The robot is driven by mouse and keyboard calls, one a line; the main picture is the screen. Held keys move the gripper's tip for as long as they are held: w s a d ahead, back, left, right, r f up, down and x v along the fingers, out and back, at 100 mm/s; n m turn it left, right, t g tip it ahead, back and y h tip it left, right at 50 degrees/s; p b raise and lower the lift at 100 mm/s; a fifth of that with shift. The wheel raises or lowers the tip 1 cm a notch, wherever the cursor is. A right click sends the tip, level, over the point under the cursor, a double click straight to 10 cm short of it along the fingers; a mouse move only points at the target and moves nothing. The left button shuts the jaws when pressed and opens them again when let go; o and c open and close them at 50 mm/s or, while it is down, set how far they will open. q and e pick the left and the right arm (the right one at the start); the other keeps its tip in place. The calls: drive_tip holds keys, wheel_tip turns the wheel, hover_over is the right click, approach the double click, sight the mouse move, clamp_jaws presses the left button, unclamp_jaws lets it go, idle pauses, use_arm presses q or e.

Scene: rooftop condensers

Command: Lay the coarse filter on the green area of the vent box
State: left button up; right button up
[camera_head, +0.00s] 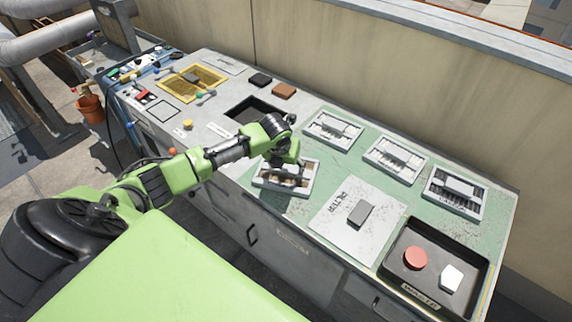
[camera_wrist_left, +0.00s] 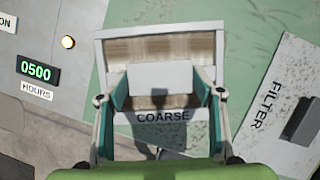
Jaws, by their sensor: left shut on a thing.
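The coarse filter (camera_head: 268,181) has a pale frame, a brownish pleated inside and a grey block handle; its frame reads COARSE in the left wrist view (camera_wrist_left: 207,116). My left gripper (camera_head: 285,163) is shut on that handle, one finger on each side in the wrist view (camera_wrist_left: 162,88). The filter is over the front left part of the green area (camera_head: 321,168) of the vent box. A dark shadow shows at its near side; I cannot tell whether it touches the surface. My right gripper is not in view.
A white FILTER plate with a grey handle (camera_head: 338,231) lies to the right. Three other framed filters (camera_head: 333,129) stand along the back. A dark tray (camera_head: 394,237) holds a red and a white piece. A dark opening (camera_head: 237,113) is at left. A wall runs behind.

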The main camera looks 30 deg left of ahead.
use_arm(q)
drive_tip(key=o, duration=1.2)
drive_tip(key=shift+f, duration=0.1)
drive_tip(key=shift+o, duration=0.2)
drive_tip(key=shift+s+r, duration=0.1)
drive_tip(key=shift+r, duration=0.45)
drive_tip(key=v, duration=1.1)
drive_tip(key=shift+s+d, duration=0.15)
